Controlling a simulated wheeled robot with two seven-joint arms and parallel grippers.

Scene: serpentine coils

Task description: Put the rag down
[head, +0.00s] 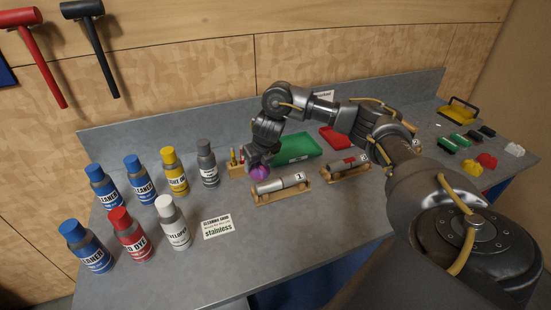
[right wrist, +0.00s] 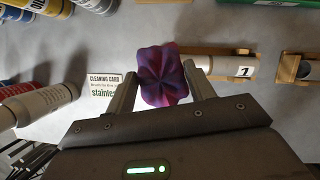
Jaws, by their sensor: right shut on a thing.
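The rag (head: 258,173) is a small bunched purple cloth. In the right wrist view it shows as a crumpled purple and red bundle (right wrist: 161,76) between the two fingers. My right gripper (head: 258,165) is shut on the rag, over the bench beside the left end of the cylinder marked 1. In the wrist view my right gripper (right wrist: 162,90) has a finger on each side of the cloth. I cannot tell from these views whether the rag touches the bench. My left gripper is not in view.
A metal cylinder marked 1 (head: 281,183) lies on a wooden cradle, with another cylinder (head: 345,164) to its right. A green tray (head: 296,147) lies behind. Several bottles (head: 130,233) stand at left. A card (head: 217,227) reads "stainless". Bench around the card is clear.

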